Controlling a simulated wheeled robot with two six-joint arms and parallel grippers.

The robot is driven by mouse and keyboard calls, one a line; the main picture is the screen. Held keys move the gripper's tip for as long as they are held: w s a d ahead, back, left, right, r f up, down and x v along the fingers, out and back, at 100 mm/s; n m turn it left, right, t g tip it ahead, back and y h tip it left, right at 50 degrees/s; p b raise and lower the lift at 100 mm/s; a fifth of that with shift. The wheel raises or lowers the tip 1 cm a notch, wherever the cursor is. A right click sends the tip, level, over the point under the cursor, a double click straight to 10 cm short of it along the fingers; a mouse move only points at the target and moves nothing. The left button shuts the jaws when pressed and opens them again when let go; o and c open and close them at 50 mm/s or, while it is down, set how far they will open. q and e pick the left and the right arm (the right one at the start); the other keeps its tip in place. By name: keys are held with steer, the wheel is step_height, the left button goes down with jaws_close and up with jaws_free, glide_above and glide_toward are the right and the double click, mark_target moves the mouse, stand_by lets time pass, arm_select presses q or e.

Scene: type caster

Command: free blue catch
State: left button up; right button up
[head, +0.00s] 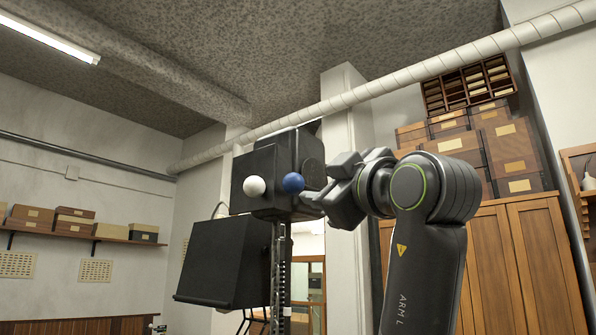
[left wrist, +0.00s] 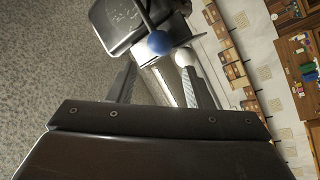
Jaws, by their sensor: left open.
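The blue catch shows as a blue ball knob (head: 293,183) on the front of a dark box-shaped unit (head: 268,165). A white ball knob (head: 254,186) sits to its left on the same unit. My left gripper (head: 322,182) is open and empty, just right of the blue knob. In the left wrist view the blue knob (left wrist: 159,43) lies beyond the gap between the fingertips (left wrist: 158,68), apparently apart from them. The white knob (left wrist: 185,57) shows close to the right finger's tip in that picture. My right gripper is not in view.
A dark slanted panel (head: 222,262) hangs below the unit, beside a dark upright post (head: 281,285). A pale pillar (head: 347,110) and a wooden cabinet (head: 520,265) stand behind. A pale pipe (head: 400,82) crosses overhead. The space left of the unit looks open.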

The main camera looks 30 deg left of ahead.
mark_target(298, 184)
arm_select(q)
steer(key=p+x, duration=0.4)
steer(key=x, duration=0.5)
steer(key=shift+r, duration=0.1)
steer(key=shift+w+a+p, duration=0.15)
steer(key=shift+a+p, duration=0.2)
steer(key=shift+a, duration=0.05)
